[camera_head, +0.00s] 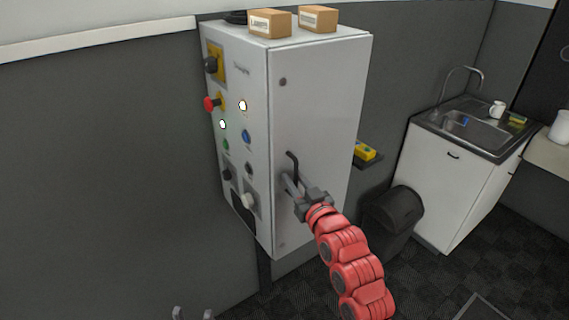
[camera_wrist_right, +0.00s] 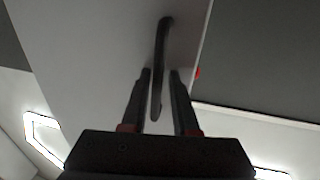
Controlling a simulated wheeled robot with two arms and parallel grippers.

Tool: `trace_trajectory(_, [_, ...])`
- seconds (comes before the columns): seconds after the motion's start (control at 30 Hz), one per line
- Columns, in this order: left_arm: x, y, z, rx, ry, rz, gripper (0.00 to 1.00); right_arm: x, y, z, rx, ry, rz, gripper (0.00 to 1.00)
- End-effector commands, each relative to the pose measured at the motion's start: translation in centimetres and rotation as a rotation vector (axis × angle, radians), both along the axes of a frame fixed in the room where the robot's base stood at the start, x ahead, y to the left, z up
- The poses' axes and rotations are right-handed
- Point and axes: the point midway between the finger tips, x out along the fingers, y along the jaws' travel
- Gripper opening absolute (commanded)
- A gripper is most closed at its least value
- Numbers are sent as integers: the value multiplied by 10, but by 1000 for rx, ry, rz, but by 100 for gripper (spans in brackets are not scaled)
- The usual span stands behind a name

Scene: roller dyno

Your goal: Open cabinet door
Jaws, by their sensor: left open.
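The cabinet (camera_head: 240,150) is a light grey wall box with buttons and knobs on its left face. Its door (camera_head: 325,100) is the plain right face and looks shut. A dark bar handle (camera_head: 293,166) stands out from the door. My right gripper (camera_head: 290,182) is at the handle's lower part. In the right wrist view the handle (camera_wrist_right: 160,75) runs between the two fingers of this gripper (camera_wrist_right: 161,80), with a thin gap on each side. My left gripper (camera_head: 191,313) is open and empty at the bottom edge, only its fingertips showing.
Two small cardboard boxes (camera_head: 270,23) stand on the cabinet top. A dark bin (camera_head: 393,210) and a sink unit (camera_head: 450,180) are to the right. A yellow item (camera_head: 365,151) lies on a ledge behind the cabinet. The floor in front of the sink unit is clear.

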Motion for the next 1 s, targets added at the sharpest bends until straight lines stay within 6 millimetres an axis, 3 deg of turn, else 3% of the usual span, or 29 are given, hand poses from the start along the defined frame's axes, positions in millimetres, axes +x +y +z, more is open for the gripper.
trace_trajectory(0.27, [0, 0, 1, 0, 0, 0, 50, -1, -2, 2, 1, -3, 0, 26])
trace_trajectory(0.4, [0, 0, 1, 0, 0, 0, 50, -1, -2, 2, 1, -3, 0, 1])
trace_trajectory(1.0, [0, 0, 1, 0, 0, 0, 50, -1, -1, 2, 1, -3, 1, 0])
